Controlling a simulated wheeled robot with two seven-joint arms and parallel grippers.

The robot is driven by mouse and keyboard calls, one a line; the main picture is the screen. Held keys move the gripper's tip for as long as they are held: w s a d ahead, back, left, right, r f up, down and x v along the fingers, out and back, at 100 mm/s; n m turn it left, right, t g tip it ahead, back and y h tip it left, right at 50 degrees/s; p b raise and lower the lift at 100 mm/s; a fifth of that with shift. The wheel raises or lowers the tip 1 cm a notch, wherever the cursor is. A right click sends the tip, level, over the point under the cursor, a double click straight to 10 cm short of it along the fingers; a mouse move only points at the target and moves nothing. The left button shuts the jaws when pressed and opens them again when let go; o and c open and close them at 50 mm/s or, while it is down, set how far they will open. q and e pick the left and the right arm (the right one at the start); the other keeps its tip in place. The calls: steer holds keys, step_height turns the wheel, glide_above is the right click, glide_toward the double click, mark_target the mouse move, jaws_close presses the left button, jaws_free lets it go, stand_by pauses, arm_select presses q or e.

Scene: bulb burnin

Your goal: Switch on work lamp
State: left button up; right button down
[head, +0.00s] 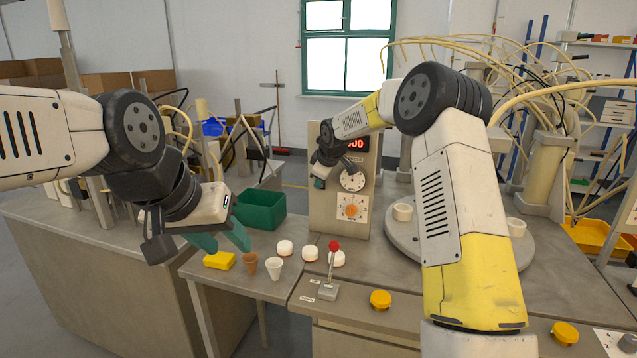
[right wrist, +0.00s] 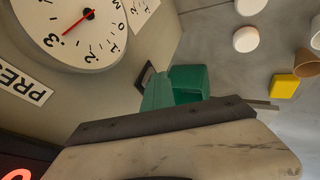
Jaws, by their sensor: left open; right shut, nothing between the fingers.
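No work lamp is plainly identifiable in either view. An upright beige panel (head: 325,215) carries a red display (head: 355,144), a round dial and an orange knob (head: 351,208). My right gripper (head: 319,182) is shut and empty at the panel's upper left part. In the right wrist view its green fingertips (right wrist: 158,96) are close to a small dark-framed part (right wrist: 145,76) on the panel, possibly a switch; I cannot tell whether they touch. My left gripper (head: 222,240) is open and empty above the yellow sponge and cups.
A red-knobbed lever (head: 333,247) stands at the bench front near several white round pieces (head: 310,253). A yellow sponge (head: 219,260), brown cup (head: 250,263) and white cup (head: 275,268) are left of it. A green bin (head: 262,208) stands behind. Yellow buttons (head: 380,299) line the front.

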steer(key=shift+r, duration=0.15)
steer(key=shift+d+r, duration=0.1)
steer(key=shift+r, duration=0.6)
